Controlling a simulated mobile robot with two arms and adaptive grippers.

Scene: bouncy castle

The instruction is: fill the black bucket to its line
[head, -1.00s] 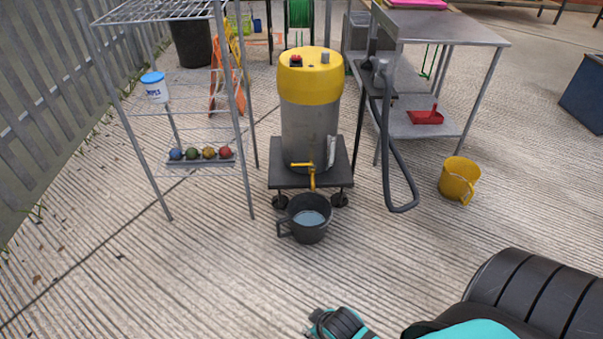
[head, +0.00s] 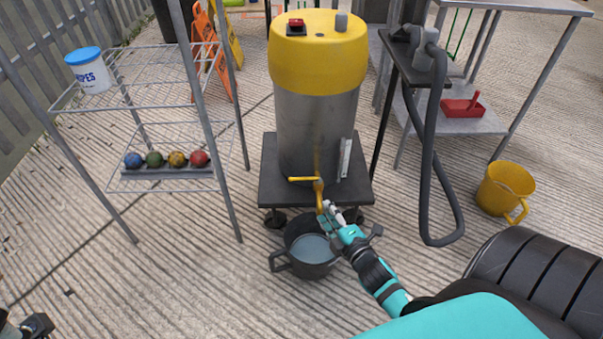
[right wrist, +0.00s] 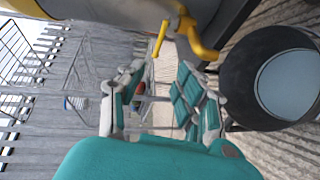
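The black bucket (head: 296,266) stands on the ground under the yellow tap (head: 318,188) of a steel drum with a yellow top (head: 318,120). Grey-blue liquid (head: 312,249) lies in the bucket; I cannot make out a line. The tap's lever points left in the head view. My right gripper (head: 328,212) is over the bucket's right rim, just below the tap. In the right wrist view its fingers (right wrist: 160,88) are apart and empty, with the tap lever (right wrist: 160,38) beyond the tips and the bucket (right wrist: 236,82) to the right. Part of my left gripper (head: 28,328) shows at the bottom left corner.
The drum stands on a dark wheeled trolley (head: 268,185). A wire rack (head: 190,110) with coloured balls and a wipes tub (head: 89,72) is at left. A grey hose (head: 428,180) hangs at right, near a yellow bucket (head: 503,188). The ground left of the bucket is clear.

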